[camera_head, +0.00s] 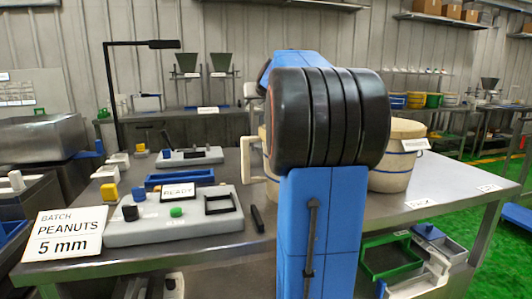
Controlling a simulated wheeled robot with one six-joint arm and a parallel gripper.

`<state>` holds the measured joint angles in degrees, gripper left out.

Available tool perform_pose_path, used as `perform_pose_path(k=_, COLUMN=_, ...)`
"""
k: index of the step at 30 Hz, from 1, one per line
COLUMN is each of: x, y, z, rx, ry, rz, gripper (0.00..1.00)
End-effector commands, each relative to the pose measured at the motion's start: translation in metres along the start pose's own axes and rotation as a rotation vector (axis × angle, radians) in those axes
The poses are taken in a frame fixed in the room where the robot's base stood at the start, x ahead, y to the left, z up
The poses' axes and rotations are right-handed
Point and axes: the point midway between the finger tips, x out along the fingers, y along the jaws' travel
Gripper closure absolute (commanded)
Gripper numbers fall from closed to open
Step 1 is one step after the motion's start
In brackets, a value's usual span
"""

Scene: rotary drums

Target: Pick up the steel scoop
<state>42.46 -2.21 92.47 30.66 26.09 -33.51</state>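I cannot make out a steel scoop for sure in the head view. A short dark bar (257,219) lies on the steel table (330,262), just left of my blue and black arm; I cannot tell what it is. My arm stands upright in the middle of the view and hides part of the table behind it. My gripper is not in view.
Behind my arm stands a beige vessel (388,180) with a blue band. A grey control box (180,222) with a READY sign and a blue tray (180,178) stand left. A "PEANUTS 5 mm" sign (64,234) is at front left. The table's right end looks mostly clear.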

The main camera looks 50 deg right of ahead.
Motion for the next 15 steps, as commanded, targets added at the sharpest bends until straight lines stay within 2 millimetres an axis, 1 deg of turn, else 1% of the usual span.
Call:
perform_pose_path(k=1, x=0.007, y=0.0, z=0.001, rx=0.0, ry=-0.002, rz=-0.001, gripper=0.66)
perform_pose_path(k=6, x=0.031, y=0.0, z=0.001, rx=0.0, ry=-0.002, rz=0.0, gripper=0.66)
perform_pose_path(k=9, x=0.041, y=0.0, z=0.0, rx=0.0, ry=-0.001, rz=0.0, gripper=0.66)
perform_pose_path(k=12, x=0.044, y=0.0, z=0.0, rx=0.0, ry=-0.001, rz=0.0, gripper=0.66)
perform_pose_path(k=15, x=0.044, y=0.0, z=0.0, rx=0.0, ry=0.0, rz=0.0, gripper=0.66)
